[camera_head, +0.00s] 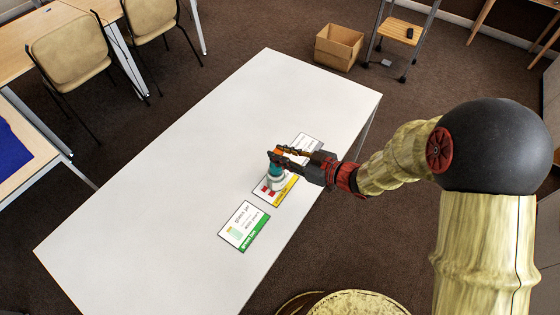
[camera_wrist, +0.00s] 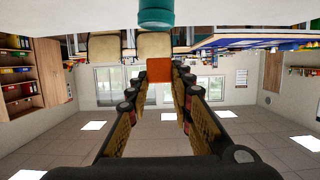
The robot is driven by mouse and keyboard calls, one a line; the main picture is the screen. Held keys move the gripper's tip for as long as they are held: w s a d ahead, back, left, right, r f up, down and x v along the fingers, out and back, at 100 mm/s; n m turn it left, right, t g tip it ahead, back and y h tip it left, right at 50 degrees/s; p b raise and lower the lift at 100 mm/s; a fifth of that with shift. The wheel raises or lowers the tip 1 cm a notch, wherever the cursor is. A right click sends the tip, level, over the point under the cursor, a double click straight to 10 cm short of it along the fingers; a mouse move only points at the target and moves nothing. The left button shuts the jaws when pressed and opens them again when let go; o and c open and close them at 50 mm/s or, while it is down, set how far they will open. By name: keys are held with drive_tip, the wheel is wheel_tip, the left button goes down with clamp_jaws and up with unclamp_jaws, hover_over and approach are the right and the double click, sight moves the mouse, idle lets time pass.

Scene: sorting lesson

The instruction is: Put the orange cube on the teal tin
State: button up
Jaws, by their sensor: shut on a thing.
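The orange cube (camera_wrist: 160,69) is between the two fingertips of my gripper (camera_wrist: 160,78), which is shut on it, in the wrist view. That view is upside down, with the table at its top. The teal tin (camera_wrist: 157,12) shows there at the top edge, partly cut off, with a visible gap between it and the cube. In the head view my gripper (camera_head: 280,152) is over the table, with a bit of the orange cube (camera_head: 277,150) at its tips. The teal tin (camera_head: 275,160) shows just below the cube, partly covered by the fingers, above a whitish round piece.
The long white table (camera_head: 200,160) is mostly clear. A card with a green band (camera_head: 244,225), a card with a yellow band (camera_head: 285,190) and another card (camera_head: 304,144) lie along its near side. Chairs and a cardboard box (camera_head: 338,46) stand beyond the table.

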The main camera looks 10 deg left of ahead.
wheel_tip(320, 180, down, 4)
drive_tip(key=shift+w+a+r+b, duration=0.15)
drive_tip(key=shift+b, duration=0.85)
drive_tip(key=shift+r, duration=0.1)
drive_tip(key=o, duration=0.9)
drive_tip(key=shift+d+r+p, duration=0.15)
drive_tip(key=shift+d+p, duration=0.15)
drive_tip(key=shift+d, duration=0.1)
drive_tip(key=p+v, duration=0.3)
drive_tip(key=v, duration=0.8)
drive_tip(key=shift+p, duration=0.35)
